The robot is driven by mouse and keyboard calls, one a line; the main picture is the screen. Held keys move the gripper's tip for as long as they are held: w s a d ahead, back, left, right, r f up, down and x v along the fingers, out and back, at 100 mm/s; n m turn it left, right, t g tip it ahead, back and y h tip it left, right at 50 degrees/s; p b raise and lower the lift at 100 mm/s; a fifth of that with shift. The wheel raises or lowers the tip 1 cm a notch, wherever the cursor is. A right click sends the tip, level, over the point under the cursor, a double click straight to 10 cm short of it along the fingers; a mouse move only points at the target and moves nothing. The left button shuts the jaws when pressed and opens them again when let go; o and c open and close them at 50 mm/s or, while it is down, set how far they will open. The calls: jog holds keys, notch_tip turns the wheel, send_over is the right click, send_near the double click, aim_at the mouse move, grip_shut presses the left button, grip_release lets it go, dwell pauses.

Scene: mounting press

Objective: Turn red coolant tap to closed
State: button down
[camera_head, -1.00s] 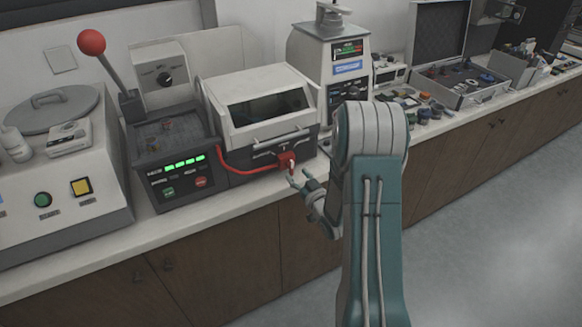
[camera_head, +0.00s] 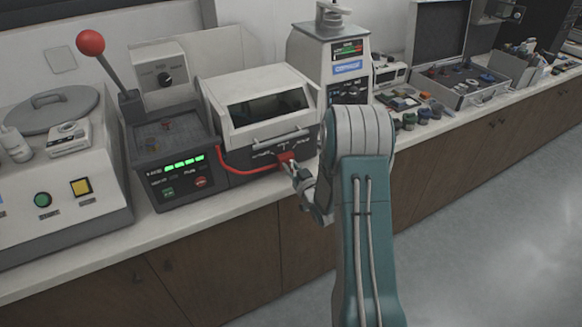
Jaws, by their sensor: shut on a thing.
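The red coolant tap (camera_head: 286,157) sits low on the front of the white-lidded machine (camera_head: 251,106), at the right end of a red hose (camera_head: 240,171). My gripper (camera_head: 289,168) is at the tap's front and is shut on it. The fingers cover part of the tap, so its exact handle angle is hidden. My arm reaches in from the lower right.
A dark control box (camera_head: 176,160) with green lights stands left of the machine, with a red-knobbed lever (camera_head: 91,43) behind. A grey-white instrument (camera_head: 326,60) stands behind right. Small parts and an open case (camera_head: 462,84) lie farther right. The floor in front is clear.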

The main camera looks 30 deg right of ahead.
jog(key=shift+n, duration=0.3)
jog(key=n, duration=0.4)
jog(key=shift+a, duration=0.15)
jog(key=shift+a+n, duration=0.1)
jog(key=shift+n, duration=2)
jog(key=shift+f, duration=0.1)
jog(key=c, duration=0.6)
grip_release()
jog(key=shift+o, duration=0.2)
jog(key=s, duration=1.1)
jog(key=shift+s+d, duration=0.2)
jog(key=shift+s, duration=0.2)
